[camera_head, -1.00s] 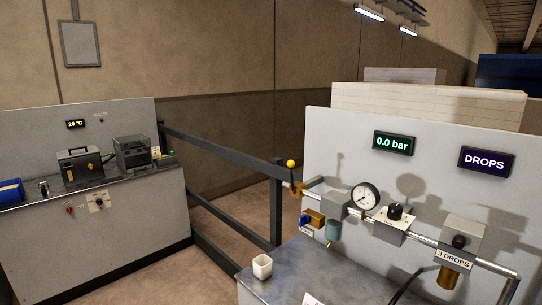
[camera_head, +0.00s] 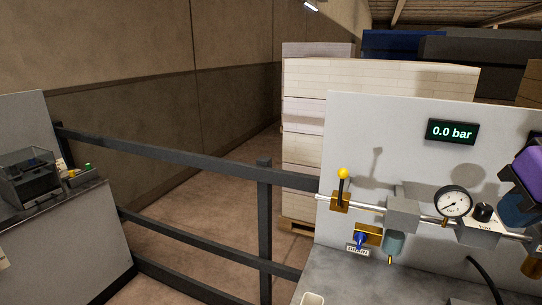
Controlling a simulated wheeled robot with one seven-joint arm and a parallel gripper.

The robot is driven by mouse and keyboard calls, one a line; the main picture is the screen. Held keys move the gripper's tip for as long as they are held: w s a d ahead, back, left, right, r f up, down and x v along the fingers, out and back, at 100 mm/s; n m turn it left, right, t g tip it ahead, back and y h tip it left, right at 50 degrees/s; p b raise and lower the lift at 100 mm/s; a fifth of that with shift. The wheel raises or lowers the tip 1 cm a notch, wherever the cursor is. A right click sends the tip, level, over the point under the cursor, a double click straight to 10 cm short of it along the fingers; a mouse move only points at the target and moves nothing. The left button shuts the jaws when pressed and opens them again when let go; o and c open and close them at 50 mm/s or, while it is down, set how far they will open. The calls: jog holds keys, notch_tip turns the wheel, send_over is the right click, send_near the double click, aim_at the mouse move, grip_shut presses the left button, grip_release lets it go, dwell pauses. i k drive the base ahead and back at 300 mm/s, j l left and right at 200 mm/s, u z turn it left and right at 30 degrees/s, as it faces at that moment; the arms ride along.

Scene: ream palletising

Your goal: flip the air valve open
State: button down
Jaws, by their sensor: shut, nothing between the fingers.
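The air valve is a brass body (camera_head: 340,201) on the left end of the silvery pipe, in front of the grey panel. Its lever stands upright, across the pipe, with a yellow ball (camera_head: 343,173) on top. The display (camera_head: 452,131) on the panel reads 0.0 bar. The round gauge (camera_head: 453,203) sits on the pipe to the right of the valve. A purple and dark part of my arm shows at the right edge, well apart from the valve. My gripper's fingertips are not in view.
A blue knob (camera_head: 360,239) and a grey-green bowl (camera_head: 394,243) hang below the pipe. A white cup (camera_head: 312,299) stands at the bench's front edge. A dark railing (camera_head: 265,220) runs left of the bench. Pallet stacks (camera_head: 380,78) stand behind the panel.

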aim_at(343, 173)
jog(key=i+j, duration=0.1)
jog(key=j, duration=0.3)
jog(key=i+j, duration=0.1)
jog(key=j, duration=0.25)
jog(key=i+j, duration=0.15)
jog(key=j, duration=0.25)
